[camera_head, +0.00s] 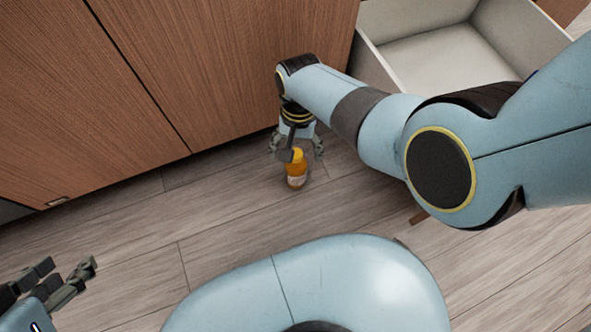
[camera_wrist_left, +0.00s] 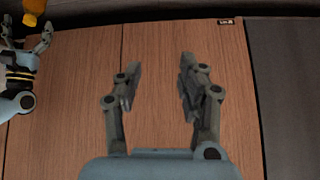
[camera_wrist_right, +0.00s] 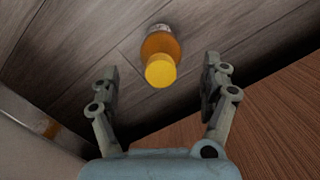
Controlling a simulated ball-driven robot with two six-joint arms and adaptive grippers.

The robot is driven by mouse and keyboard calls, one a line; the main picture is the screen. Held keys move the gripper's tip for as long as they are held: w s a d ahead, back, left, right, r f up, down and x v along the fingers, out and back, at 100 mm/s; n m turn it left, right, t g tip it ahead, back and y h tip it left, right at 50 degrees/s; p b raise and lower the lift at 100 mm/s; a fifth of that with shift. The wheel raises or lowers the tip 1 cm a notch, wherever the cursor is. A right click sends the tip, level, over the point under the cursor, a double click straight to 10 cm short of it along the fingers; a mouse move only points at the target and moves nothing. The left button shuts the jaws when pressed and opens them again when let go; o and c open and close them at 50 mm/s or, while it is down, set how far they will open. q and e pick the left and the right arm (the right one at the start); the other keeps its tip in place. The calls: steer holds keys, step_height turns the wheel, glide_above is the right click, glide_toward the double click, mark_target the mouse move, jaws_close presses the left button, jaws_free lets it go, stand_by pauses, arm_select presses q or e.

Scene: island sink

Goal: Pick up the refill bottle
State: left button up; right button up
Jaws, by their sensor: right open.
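The refill bottle (camera_head: 297,172) is small and orange with a yellow cap and a pale label. It stands on the wood floor near the cabinet base. In the right wrist view the bottle (camera_wrist_right: 161,53) shows cap first, ahead of the fingertips and between their lines. My right gripper (camera_head: 297,145) is open above and around the bottle's top, and it shows as two spread fingers in its wrist view (camera_wrist_right: 160,85). I cannot tell that either finger touches the bottle. My left gripper (camera_head: 66,275) is open and empty at the lower left, and its fingers also show in the left wrist view (camera_wrist_left: 156,80).
A wooden cabinet front (camera_head: 190,70) rises just behind the bottle. An open, empty pale drawer (camera_head: 440,60) juts out at the upper right, near my right arm. The plank floor (camera_head: 215,215) around the bottle is clear.

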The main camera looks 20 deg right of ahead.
mark_target(296, 164)
steer(key=shift+s+a+f+b, duration=0.1)
steer(key=shift+s+f+b, duration=0.05)
steer(key=shift+f+b, duration=0.4)
steer(key=shift+s+f+b, duration=0.1)
steer(key=shift+f+b, duration=0.2)
steer(key=shift+f, duration=0.3)
steer(key=shift+s+a+f+b, duration=0.1)
steer(key=shift+f+b, duration=0.45)
steer(key=shift+f, duration=0.05)
step_height(296, 164, down, 2)
steer(key=shift+b, duration=0.75)
arm_select(q)
steer(key=w+r+t, duration=0.1)
steer(key=t, duration=0.1)
steer(key=w+r+t, duration=0.1)
steer(key=t, duration=0.1)
steer(key=w+d+r+t, duration=0.1)
steer(key=t, duration=0.2)
steer(key=shift+w+d+m+h, duration=0.1)
steer(key=shift+w+m+h, duration=0.1)
steer(key=shift+m+h, duration=0.2)
arm_select(e)
jaws_close()
